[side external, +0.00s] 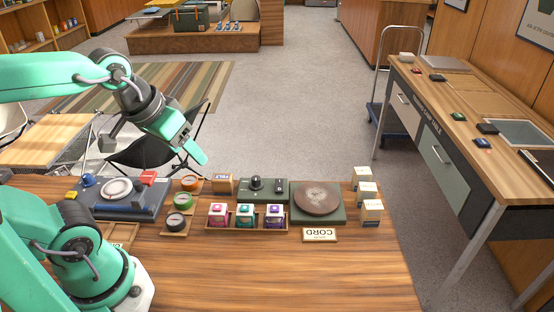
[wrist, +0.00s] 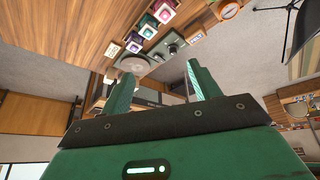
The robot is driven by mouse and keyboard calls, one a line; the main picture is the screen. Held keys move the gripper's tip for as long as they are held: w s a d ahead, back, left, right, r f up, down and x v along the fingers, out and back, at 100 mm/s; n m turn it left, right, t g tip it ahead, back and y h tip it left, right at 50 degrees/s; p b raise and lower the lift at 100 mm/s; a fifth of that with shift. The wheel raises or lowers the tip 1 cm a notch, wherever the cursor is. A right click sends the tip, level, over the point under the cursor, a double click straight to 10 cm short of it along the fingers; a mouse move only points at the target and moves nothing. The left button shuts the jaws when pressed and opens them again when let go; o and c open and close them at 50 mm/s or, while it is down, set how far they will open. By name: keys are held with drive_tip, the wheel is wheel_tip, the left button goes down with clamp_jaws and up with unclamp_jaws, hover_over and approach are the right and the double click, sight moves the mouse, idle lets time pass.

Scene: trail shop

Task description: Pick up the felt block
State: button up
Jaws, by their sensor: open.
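My gripper (side external: 192,153) is open and empty in the side external view, raised above the back left of the wooden table and angled down to the right. In the wrist view both fingers of my gripper (wrist: 162,85) show, wide apart with nothing between them. I cannot tell for sure which thing is the felt block. A small red block (side external: 148,177) sits at the back right of a blue-grey device with a round pale plate (side external: 117,188). My gripper touches none of these.
A wooden tray (side external: 246,229) holds pink, teal and purple boxes. A green base carries a brown disc (side external: 318,198); white boxes (side external: 370,211) stand at right. The table's front (side external: 290,280) is clear.

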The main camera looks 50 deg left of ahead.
drive_tip(key=w+a+f+n+g, duration=0.4)
drive_tip(key=w+n, duration=0.4)
drive_tip(key=n, duration=0.4)
drive_tip(key=n+g, duration=0.1)
drive_tip(key=n, duration=1.1)
hover_over(222, 177)
drive_tip(key=f, duration=1.1)
drive_tip(key=shift+d+f, duration=0.3)
drive_tip(key=shift+d, duration=0.05)
drive_tip(key=shift+w+a+f+n, duration=0.1)
drive_tip(key=shift+a+f+n, duration=0.1)
drive_tip(key=shift+f+n, duration=0.3)
drive_tip(key=shift+f, duration=1.2)
drive_tip(key=shift+a+f, duration=0.15)
drive_tip(key=shift+f, duration=1.15)
drive_tip(key=shift+a+f, duration=0.1)
drive_tip(key=shift+f, duration=1.2)
drive_tip(key=shift+c, duration=0.2)
drive_tip(key=c, duration=1)
